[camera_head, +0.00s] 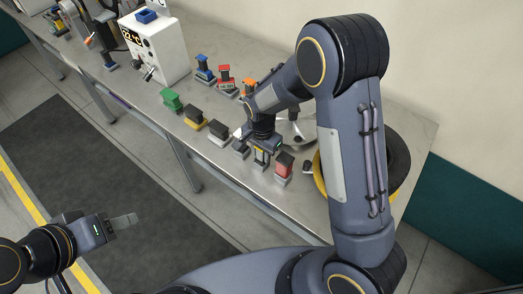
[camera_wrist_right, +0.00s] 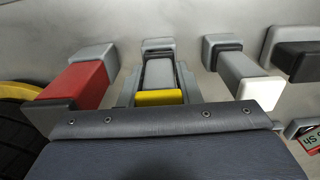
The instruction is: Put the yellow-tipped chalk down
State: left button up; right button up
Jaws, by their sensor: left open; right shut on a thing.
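The yellow-tipped chalk (camera_wrist_right: 160,97) has a grey body and a yellow end. In the right wrist view it lies between the fingers of my right gripper (camera_wrist_right: 158,88), which is shut on it. In the head view my right gripper (camera_head: 262,150) is low at the table's front edge, in line with the row of blocks, and the yellow tip (camera_head: 261,157) shows below it. Whether the chalk touches the table is hard to tell. My left gripper (camera_head: 122,222) is open and empty, over the floor mat at lower left.
A red block (camera_head: 284,163) stands close on one side of the chalk and a white-ended block (camera_wrist_right: 244,82) on the other. Green (camera_head: 171,98), yellow-ended (camera_head: 194,115) and other blocks continue the row along the metal table (camera_head: 150,105). A tyre (camera_head: 398,165) lies behind my right arm.

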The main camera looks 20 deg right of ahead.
jog(key=shift+f+b, duration=0.35)
jog(key=o, duration=0.9)
notch_tip(320, 180, up, 13)
jog(key=shift+s+f, duration=0.1)
jog(key=s+d+r+n+t+y, duration=0.1)
jog(key=s+d+r+n+y, duration=0.15)
jog(key=s+r, duration=0.2)
jog(key=s+d+r+n+t+y, duration=0.1)
jog(key=s+d+r, duration=0.25)
jog(key=s, duration=0.25)
jog(key=s+n+t, duration=0.1)
jog(key=s, duration=0.2)
jog(key=s+d+n+t, duration=0.1)
jog(key=s+n, duration=0.1)
jog(key=s, duration=0.2)
jog(key=s+n+t, duration=0.1)
jog(key=s+n, duration=0.1)
jog(key=s, duration=0.2)
jog(key=shift+s+d+f+t, duration=0.1)
jog(key=shift+s+d+t, duration=0.15)
jog(key=shift+t, duration=0.05)
